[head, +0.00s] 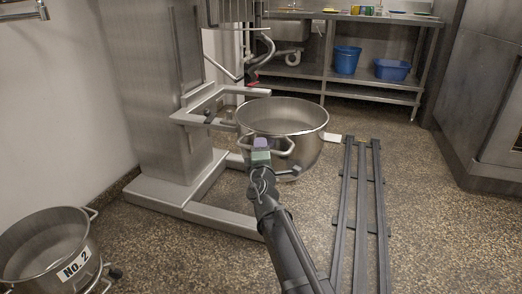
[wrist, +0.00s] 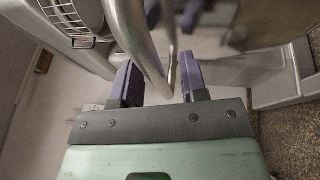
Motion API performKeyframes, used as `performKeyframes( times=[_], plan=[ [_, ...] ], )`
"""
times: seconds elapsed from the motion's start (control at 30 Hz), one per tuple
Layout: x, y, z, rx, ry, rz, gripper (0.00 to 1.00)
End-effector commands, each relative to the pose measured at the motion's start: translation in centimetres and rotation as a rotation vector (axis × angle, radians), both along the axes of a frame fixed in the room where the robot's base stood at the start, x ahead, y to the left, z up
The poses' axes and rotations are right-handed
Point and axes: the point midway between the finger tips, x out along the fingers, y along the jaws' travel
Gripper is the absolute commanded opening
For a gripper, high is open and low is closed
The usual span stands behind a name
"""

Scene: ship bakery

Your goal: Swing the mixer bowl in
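The steel mixer bowl (head: 305,145) sits at the mixer's fork-shaped bowl support (head: 200,117), swung out to the right of the mixer column (head: 150,90). A bent tube handle (head: 285,148) projects from the bowl's near side. My gripper (head: 261,146) is at this handle, in front of the bowl. In the wrist view, its two purple fingers (wrist: 158,82) stand apart with a steel tube (wrist: 140,45) between them. Gaps show beside the tube, so the fingers do not look closed on it. The wire guard (head: 235,15) is above and left of the bowl.
A second bowl marked No. 2 (head: 45,240) stands at the lower left. Dark floor rails (head: 364,210) run right of my arm. A steel bench (head: 340,80) with a blue bucket (head: 347,60) and blue tub (head: 392,69) is behind. Floor right of the rails is clear.

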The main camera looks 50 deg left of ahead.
Motion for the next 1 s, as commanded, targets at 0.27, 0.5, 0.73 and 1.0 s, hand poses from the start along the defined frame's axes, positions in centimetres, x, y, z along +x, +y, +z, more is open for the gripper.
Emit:
performKeyframes(
  times=[0.27,0.5,0.73,1.0],
  plan=[
    [-1.6,-2.0,-0.6,-0.001,-0.001,0.001,0.4],
    [-5.3,-6.7,-1.7,0.0,0.0,0.001,0.4],
    [-6.9,-8.3,-1.9,-0.001,-0.001,0.001,0.4],
    [-7.9,-7.6,-1.7,0.0,0.0,0.017,0.23]
  ],
)
